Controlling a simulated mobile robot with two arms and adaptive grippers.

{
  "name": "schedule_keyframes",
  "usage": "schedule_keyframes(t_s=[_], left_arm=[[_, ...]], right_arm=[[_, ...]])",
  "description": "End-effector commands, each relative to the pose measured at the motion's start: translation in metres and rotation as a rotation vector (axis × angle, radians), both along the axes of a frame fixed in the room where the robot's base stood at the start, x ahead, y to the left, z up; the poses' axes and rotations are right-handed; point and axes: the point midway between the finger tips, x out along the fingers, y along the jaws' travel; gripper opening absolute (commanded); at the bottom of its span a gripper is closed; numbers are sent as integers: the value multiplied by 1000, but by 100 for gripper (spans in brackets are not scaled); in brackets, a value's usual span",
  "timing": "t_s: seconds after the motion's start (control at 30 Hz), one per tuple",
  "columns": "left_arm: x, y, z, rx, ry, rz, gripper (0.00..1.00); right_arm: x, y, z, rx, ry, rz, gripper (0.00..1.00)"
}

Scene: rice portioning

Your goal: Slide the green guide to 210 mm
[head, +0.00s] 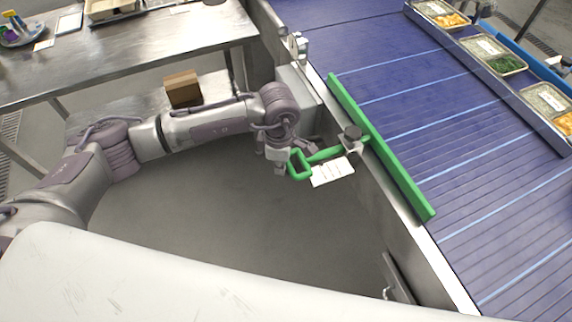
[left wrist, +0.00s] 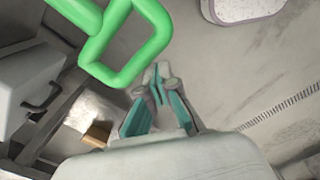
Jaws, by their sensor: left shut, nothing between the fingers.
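The green guide (head: 382,147) is a long bar along the near edge of the blue conveyor. A green handle loop (head: 300,165) joins it by a rod and sticks out over the floor, with a black knob (head: 352,132) at the bracket. A white label (head: 332,172) sits below the rod; its marks are too small to read. My left gripper (head: 281,160) is beside the handle loop, on its left. In the left wrist view, the gripper (left wrist: 157,84) is shut and empty, just below the green loop (left wrist: 126,44). My right gripper is not in view.
The blue conveyor (head: 400,60) runs along the right, with several filled food trays (head: 440,14) at its far side. A steel table (head: 120,60) stands at the upper left. A cardboard box (head: 183,88) sits on its lower shelf.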

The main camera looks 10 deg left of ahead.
Motion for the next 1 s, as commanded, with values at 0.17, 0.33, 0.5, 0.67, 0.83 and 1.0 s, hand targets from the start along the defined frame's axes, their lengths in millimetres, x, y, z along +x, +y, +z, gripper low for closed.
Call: schedule_keyframes(t_s=[0.17, 0.33, 0.5, 0.67, 0.83, 1.0], left_arm=[[1, -3, 0, -2, 0, -2, 0], [3, -5, 0, -2, -1, -2, 0], [4, -7, 0, -2, -1, -2, 0], [6, -9, 0, -2, -1, -1, 0], [7, -11, 0, -2, -1, -1, 0], [5, -8, 1, -1, -1, -1, 0]], right_arm=[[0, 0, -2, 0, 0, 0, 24], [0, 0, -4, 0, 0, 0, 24], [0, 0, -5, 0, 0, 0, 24], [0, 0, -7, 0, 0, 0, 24], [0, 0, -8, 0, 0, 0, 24], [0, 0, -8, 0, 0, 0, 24]])
